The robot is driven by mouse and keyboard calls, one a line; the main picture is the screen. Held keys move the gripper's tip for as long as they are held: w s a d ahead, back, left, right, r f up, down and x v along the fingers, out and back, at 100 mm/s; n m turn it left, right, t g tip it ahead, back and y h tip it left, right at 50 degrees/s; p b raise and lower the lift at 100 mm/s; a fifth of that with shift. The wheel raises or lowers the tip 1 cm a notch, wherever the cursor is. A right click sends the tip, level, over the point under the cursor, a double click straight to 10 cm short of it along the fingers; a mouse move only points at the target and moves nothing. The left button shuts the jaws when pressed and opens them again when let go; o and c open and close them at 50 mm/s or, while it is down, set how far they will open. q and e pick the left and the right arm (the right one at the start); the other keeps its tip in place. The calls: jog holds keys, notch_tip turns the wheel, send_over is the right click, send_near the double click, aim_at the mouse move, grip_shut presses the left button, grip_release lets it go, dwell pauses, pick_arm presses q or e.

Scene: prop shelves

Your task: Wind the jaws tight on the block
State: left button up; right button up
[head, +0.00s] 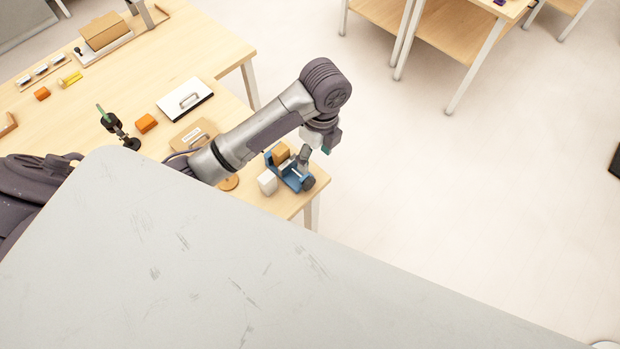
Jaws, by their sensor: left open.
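A blue vise (291,178) stands at the near right corner of the wooden table. A tan block (281,153) sits at its far end; I cannot tell whether both jaws touch it. A dark round part (308,184), perhaps the vise's handle, is at its near right end. My left arm reaches over the table from the left and bends down at the vise. My left gripper (304,155) is open above the vise, close to its handle end; its fingertips are small and partly unclear. My right gripper is not in view.
A white block (267,182) stands beside the vise on its left. Open floor (420,180) lies to the right.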

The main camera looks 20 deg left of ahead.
aim_at(314, 179)
pick_arm(q)
jog(key=f, duration=0.2)
jog(key=f+b, duration=0.1)
jog(key=f, duration=0.1)
jog(key=s+f, duration=0.1)
jog(key=f, duration=0.2)
jog(key=shift+a, duration=0.1)
notch_tip(314, 179, down, 4)
jog(key=shift+a+r+p, duration=0.15)
jog(key=shift+r+p, duration=0.05)
jog(key=shift+p, duration=0.3)
jog(key=shift+s+f, duration=0.1)
jog(key=shift+f, duration=0.6)
jog(key=c, duration=1.1)
jog(key=shift+c, duration=0.2)
jog(key=shift+g, duration=0.3)
jog(key=g, duration=0.1)
jog(key=g+y, duration=0.1)
jog(key=shift+w+g, duration=0.3)
jog(key=shift+w, duration=0.05)
jog(key=shift+w+f+g+y+b, duration=0.1)
jog(key=shift+g+y+b, duration=0.35)
jog(key=shift+g, duration=0.95)
